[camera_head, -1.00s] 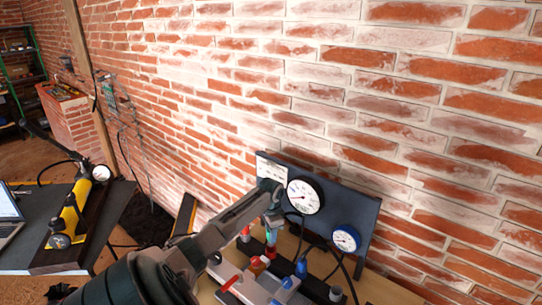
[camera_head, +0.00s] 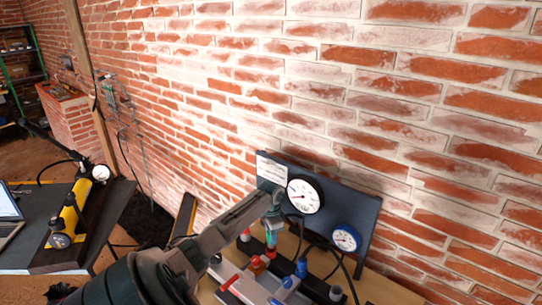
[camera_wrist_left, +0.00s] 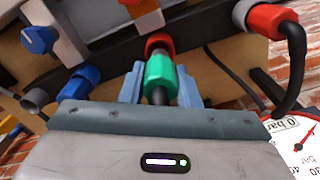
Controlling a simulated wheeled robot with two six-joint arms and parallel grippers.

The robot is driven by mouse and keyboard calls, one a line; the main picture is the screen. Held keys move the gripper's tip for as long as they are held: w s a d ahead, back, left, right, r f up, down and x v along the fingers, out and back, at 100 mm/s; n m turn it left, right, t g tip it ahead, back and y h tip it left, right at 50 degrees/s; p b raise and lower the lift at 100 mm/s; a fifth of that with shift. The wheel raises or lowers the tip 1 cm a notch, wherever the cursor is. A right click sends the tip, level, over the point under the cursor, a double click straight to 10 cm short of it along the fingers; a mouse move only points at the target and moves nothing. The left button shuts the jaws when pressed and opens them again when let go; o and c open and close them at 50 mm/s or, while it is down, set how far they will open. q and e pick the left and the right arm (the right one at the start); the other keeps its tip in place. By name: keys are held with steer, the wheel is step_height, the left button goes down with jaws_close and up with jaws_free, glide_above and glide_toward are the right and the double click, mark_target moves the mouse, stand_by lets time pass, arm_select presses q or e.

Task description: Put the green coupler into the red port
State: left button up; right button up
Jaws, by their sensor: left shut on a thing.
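My left gripper (camera_wrist_left: 160,92) is shut on the green coupler (camera_wrist_left: 160,70), with one blue-grey finger on each side of it. In the head view the left gripper (camera_head: 272,222) is above the manifold, and the green coupler (camera_head: 271,239) is small below it. The red port (camera_wrist_left: 159,43) is straight ahead of the coupler in the wrist view, lined up with it. The coupler's front end meets or overlaps the port's rim; I cannot tell how far it is in. A dark hose runs back from the coupler between the fingers. My right gripper is not in view.
A blue port (camera_wrist_left: 80,82) and a grey port (camera_wrist_left: 36,98) are left of the fingers. A red elbow fitting (camera_wrist_left: 276,20) with a black hose is at right. A white gauge (camera_head: 304,196) and a blue-rimmed gauge (camera_head: 346,238) stand on the dark panel (camera_head: 362,207) near the brick wall.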

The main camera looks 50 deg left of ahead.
arm_select(q)
steer(key=shift+f, duration=0.35)
stand_by(0.6)
steer(key=shift+f, duration=0.25)
steer(key=shift+f, duration=0.1)
stand_by(0.4)
steer(key=shift+f, duration=0.4)
steer(key=shift+f+b, duration=0.3)
steer(key=shift+f, duration=0.05)
steer(key=shift+f, duration=0.45)
steer(key=shift+d+f, duration=0.1)
steer(key=shift+f, duration=0.1)
stand_by(0.7)
